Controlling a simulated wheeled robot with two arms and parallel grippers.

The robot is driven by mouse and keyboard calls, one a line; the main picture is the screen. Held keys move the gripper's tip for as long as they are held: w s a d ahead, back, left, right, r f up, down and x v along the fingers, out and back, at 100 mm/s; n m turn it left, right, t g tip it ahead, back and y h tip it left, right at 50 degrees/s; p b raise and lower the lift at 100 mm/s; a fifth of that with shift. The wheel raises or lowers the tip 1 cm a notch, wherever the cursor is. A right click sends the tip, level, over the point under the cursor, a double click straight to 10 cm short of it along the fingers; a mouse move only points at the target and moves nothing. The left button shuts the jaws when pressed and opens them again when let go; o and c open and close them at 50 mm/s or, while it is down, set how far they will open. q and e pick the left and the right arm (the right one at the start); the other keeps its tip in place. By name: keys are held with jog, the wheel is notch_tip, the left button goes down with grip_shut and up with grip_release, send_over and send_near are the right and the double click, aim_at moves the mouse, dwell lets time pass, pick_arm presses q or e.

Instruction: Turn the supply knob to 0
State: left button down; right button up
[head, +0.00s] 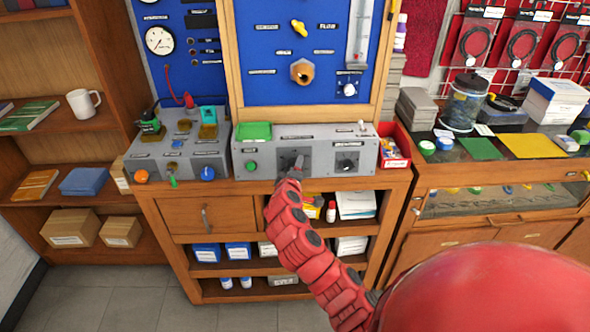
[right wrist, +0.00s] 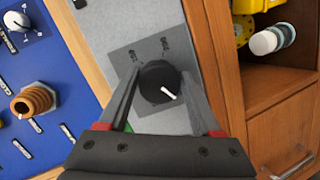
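A grey bench box (head: 325,134) stands on the wooden cabinet. A black round knob (right wrist: 157,84) with a white pointer mark sits on a dark plate in the right wrist view. Its pointer points down and right in that view. My right gripper (head: 291,165) reaches the left plate on the box front and hides most of it in the head view. In the right wrist view the gripper (right wrist: 161,75) has one finger on each side of the knob; I cannot tell whether they press on it. My left gripper is out of view.
A second knob (head: 347,163) is on the same box, to the right. A green button (head: 251,166) is at its left, and a green tray (head: 254,131) lies on top. A red bin (head: 394,150) stands close on the right, a second grey box (head: 180,150) on the left.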

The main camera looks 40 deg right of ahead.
jog(key=o, duration=0.4)
jog(key=shift+a, duration=0.1)
jog(key=p+v, duration=0.4)
jog(key=v, duration=1.3)
jog(key=shift+r, duration=0.1)
